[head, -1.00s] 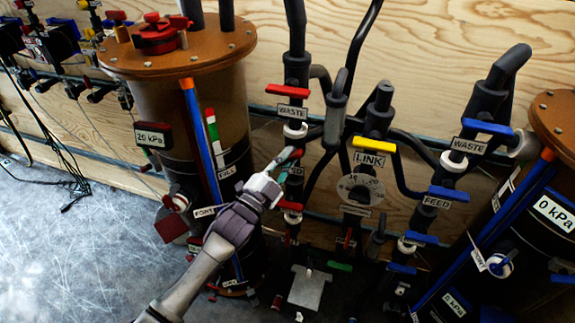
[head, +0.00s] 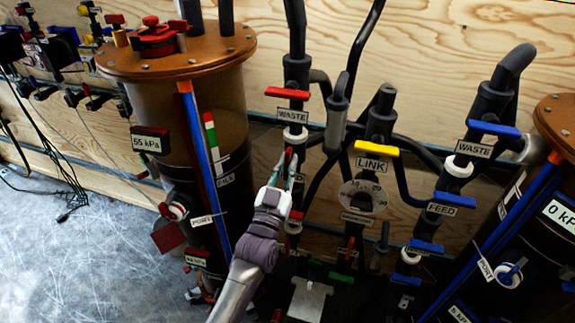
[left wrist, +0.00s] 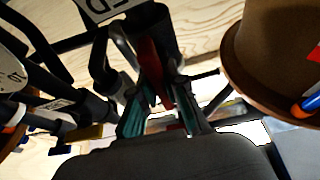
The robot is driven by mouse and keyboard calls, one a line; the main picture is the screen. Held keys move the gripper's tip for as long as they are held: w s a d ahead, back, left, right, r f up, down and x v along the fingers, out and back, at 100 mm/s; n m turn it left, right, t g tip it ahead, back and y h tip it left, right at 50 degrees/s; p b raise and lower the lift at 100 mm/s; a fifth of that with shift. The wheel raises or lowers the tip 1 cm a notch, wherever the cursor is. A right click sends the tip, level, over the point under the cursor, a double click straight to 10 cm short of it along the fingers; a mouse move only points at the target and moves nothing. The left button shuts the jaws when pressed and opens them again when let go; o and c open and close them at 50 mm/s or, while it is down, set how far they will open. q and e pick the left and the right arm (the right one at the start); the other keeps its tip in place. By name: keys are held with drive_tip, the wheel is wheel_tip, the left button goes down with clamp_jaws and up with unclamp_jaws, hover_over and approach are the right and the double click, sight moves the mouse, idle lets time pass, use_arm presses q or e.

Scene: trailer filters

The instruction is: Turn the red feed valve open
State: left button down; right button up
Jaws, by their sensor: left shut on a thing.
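The red feed valve handle (head: 288,157) is on the pipe below the red waste valve (head: 288,92), left of the LINK valve. In the head view my left gripper (head: 284,172) covers much of it and part of its label. In the left wrist view the red handle (left wrist: 154,72) lies between the teal finger pads of my left gripper (left wrist: 163,105), which is shut on it. The handle looks turned roughly along the pipe rather than across it. My right gripper is not in view.
A brown-topped filter column (head: 180,65) with a gauge reading 55 kPa (head: 150,140) stands close on the left. The yellow LINK handle (head: 377,150) and dial (head: 362,197) are to the right. Blue-handled valves and a second column reading 0 kPa (head: 558,215) stand farther right.

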use_arm(q)
drive_tip(key=shift+f+n, duration=0.1)
drive_tip(key=shift+n, duration=0.4)
drive_tip(key=c, duration=1.2)
unclamp_jaws()
drive_tip(key=shift+s, duration=0.1)
drive_tip(key=v, duration=1.2)
drive_tip(key=shift+d, duration=0.15)
